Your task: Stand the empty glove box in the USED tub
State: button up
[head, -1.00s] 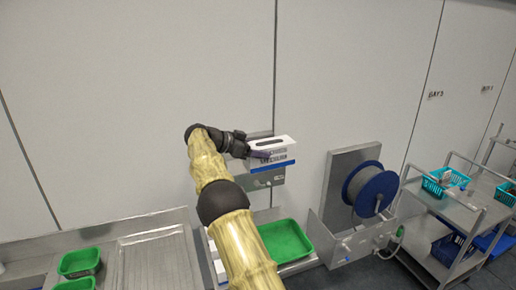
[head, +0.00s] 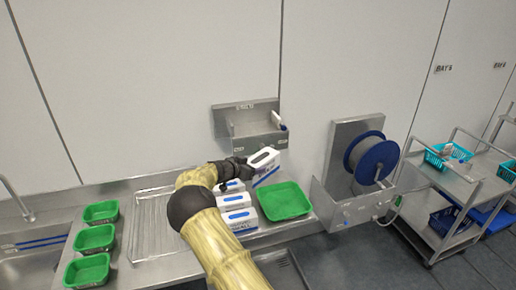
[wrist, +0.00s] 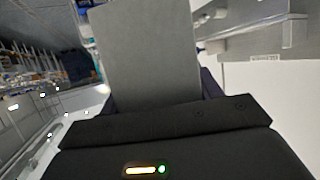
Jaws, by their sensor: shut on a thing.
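My gripper (head: 243,168) is shut on a white glove box (head: 264,156) with a dark slot in its top and a blue band low on its side. It holds the box in front of the wall, below a metal wall bracket and above the back of the green tray (head: 284,201). In the wrist view a plain grey face, apparently the held box (wrist: 152,50), fills the middle and hides most of the fingers. I cannot read a USED label on any tub. I cannot tell whether the box touches anything below.
The wall bracket (head: 232,122) has no box in it. Several white and blue boxes (head: 238,219) stand beside the green tray, partly behind my arm. Several small green tubs (head: 95,238) line the left counter. A blue cable reel (head: 372,158) and a trolley (head: 450,185) are to the right.

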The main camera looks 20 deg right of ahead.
jog(key=s+a+f+n+t+y, duration=0.3)
jog(key=a+f, duration=0.1)
jog(key=f, duration=0.5)
jog(key=s+a+f+n+t+y, duration=0.2)
jog(key=s+a+f+n+y, duration=0.15)
jog(key=f, duration=0.65)
jog(key=s+a+f+n+t+y+b, duration=0.1)
jog(key=s+f+n+y+b, duration=0.1)
jog(key=s, duration=0.5)
jog(key=s+a+f+n+t+y+b, duration=0.1)
jog(key=s+f+n+y+b, duration=0.15)
jog(key=s, duration=0.55)
jog(key=s+f+b, duration=0.3)
jog(key=f+b, duration=0.3)
jog(key=b, duration=0.3)
jog(key=shift+n, duration=0.4)
jog(key=shift+f, duration=0.1)
